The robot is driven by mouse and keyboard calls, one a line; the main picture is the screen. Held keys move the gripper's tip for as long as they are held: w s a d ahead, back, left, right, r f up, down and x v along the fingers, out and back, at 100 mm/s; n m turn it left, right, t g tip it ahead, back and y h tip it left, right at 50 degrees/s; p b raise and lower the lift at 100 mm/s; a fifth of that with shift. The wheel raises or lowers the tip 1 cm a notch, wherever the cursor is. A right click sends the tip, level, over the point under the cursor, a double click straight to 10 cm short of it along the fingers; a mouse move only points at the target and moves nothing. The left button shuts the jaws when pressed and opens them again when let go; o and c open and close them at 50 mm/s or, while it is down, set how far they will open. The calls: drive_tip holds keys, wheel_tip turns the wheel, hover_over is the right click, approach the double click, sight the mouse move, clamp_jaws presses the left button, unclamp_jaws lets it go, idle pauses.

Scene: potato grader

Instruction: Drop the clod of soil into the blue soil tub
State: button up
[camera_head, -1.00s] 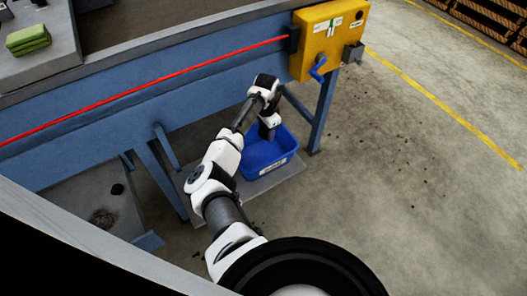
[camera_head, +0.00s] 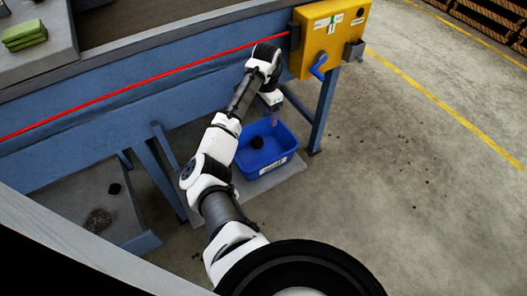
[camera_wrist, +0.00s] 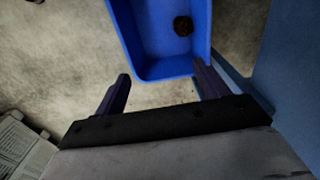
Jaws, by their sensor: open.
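The blue soil tub (camera_head: 279,165) stands on a low grey platform beneath the conveyor frame, with a pale label on its front. The dark clod of soil (camera_head: 257,142) lies inside it on the floor of the tub. In the wrist view the clod (camera_wrist: 183,26) shows in the tub (camera_wrist: 165,70), near its right wall. My gripper (camera_head: 274,118) is above the tub's back right side, apart from the clod. In the wrist view the fingers of my gripper (camera_wrist: 164,84) are spread wide with nothing between them.
A yellow control box (camera_head: 325,38) with a blue handle is on the frame above the tub. A red cord (camera_head: 150,78) runs along the blue beam. A blue leg (camera_head: 322,112) stands right of the tub. Open floor lies right.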

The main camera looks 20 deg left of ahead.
drive_tip(key=shift+r+b, duration=0.3)
drive_tip(key=shift+r, duration=2.05)
